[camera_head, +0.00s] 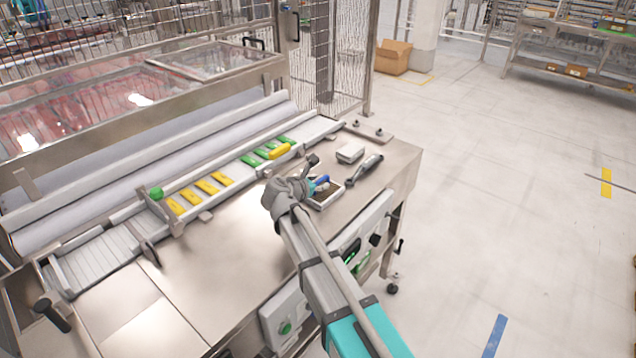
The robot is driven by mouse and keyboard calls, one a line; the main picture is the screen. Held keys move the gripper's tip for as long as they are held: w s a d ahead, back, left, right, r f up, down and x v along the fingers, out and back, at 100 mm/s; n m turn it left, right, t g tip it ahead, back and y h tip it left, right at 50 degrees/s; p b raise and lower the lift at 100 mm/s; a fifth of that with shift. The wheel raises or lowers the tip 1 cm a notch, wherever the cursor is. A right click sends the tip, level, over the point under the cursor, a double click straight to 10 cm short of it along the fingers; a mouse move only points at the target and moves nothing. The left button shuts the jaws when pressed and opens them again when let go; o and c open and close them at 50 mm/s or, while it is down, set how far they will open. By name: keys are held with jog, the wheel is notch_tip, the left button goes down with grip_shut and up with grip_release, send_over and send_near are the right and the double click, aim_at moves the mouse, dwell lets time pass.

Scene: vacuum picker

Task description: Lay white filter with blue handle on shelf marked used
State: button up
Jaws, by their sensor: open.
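A small white-rimmed piece with a dark brown middle (327,196) lies on the steel worktop, with a blue part (321,181) at its upper left. It looks like the white filter with the blue handle, but my wrist partly covers it. My gripper (314,171) is open beside the blue part, at the end of my grey-covered wrist. One dark finger points up and right; the other is hard to make out against the blue part. I cannot tell whether it touches the handle. No shelf with a readable "used" mark shows.
A pale box (350,153) and a dark-handled tool (363,171) lie right of the filter. A rail with yellow and green pieces (207,186) runs behind. The steel worktop (215,265) is clear left of my arm. A rack (570,60) stands far right across open floor.

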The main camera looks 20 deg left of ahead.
jog(key=p+v, duration=0.4)
jog(key=v, duration=0.8)
jog(key=shift+p, duration=0.3)
jog(key=shift+r, duration=0.1)
dwell(0.6)
jog(key=d+f+m+g, duration=0.1)
jog(key=d+m, duration=0.1)
jog(key=d, duration=0.2)
jog(key=w+d+f+m+g+h, duration=0.1)
jog(key=d+m, duration=0.1)
jog(key=d, duration=0.3)
jog(key=w+d+f+m+g, duration=0.1)
jog(key=d+f+m, duration=0.1)
jog(key=d+m, duration=0.1)
jog(key=shift+w+d+g, duration=0.25)
jog(key=shift+d+g, duration=0.15)
jog(key=shift+d, duration=0.5)
jog(key=s+d+f+m+g+y, duration=0.1)
jog(key=s+d+f+m+g, duration=0.1)
jog(key=d+m, duration=0.5)
jog(key=s+d+f+m+g+y, duration=0.2)
jog(key=d+m, duration=0.6)
jog(key=d, duration=0.5)
jog(key=s+d+f+m+g+y, duration=0.2)
jog(key=s+d+m+g, duration=0.3)
jog(key=d, duration=0.5)
jog(key=shift+s+d+f+m, duration=0.35)
jog(key=shift+s+f+m, duration=0.55)
jog(key=shift+m, duration=0.7)
